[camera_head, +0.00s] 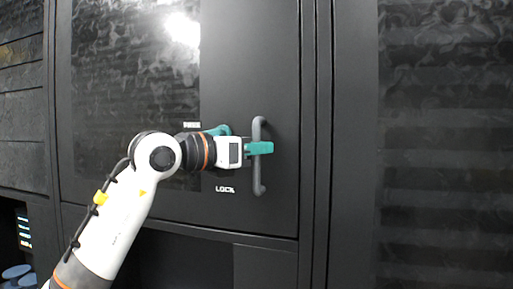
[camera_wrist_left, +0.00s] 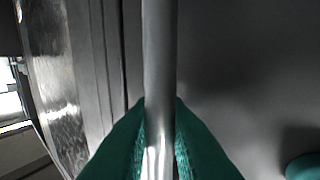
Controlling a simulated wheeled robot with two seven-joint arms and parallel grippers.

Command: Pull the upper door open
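The upper door (camera_head: 250,60) is a large dark panel with a glossy dark window on its left part. It looks closed, flush with the frame. A grey vertical bar handle (camera_head: 258,187) stands near its right edge. My left gripper (camera_head: 262,148) reaches the handle from the left, at about mid-height. In the left wrist view the handle (camera_wrist_left: 159,60) runs upright between the two green fingers (camera_wrist_left: 160,130), which press against it from both sides. The fingers hide part of the handle in the head view. My right gripper is in neither view.
Dark frame posts (camera_head: 318,120) and a dark panel (camera_head: 440,130) stand to the right. An open recess (camera_head: 190,260) lies below the door.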

